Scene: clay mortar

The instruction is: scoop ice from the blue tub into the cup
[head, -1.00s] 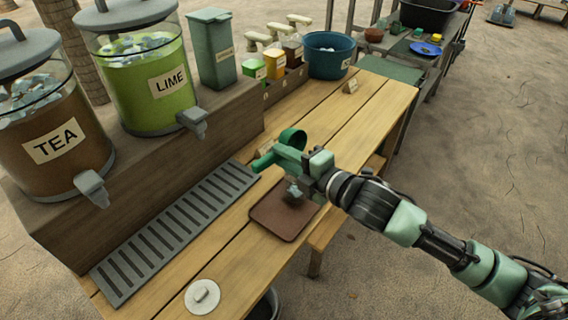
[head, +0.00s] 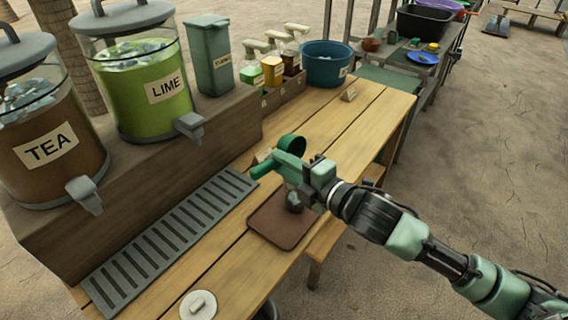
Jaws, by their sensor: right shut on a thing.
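The blue tub (head: 345,68) stands at the far end of the wooden counter, and its contents are hard to make out. My right gripper (head: 310,178) is shut on a green scoop (head: 290,144), held above the brown tray. The scoop's round end points up and left. A small greyish shape (head: 293,203) shows below the gripper, over the tray; it may be the cup, but the gripper partly hides it and I cannot tell. My left gripper is out of view.
The brown tray (head: 270,228) lies on the counter beside a grey slotted drip grate (head: 165,235). Tea (head: 60,175) and lime (head: 150,115) dispensers stand on a raised shelf at left. A white lid (head: 198,305) lies at the front.

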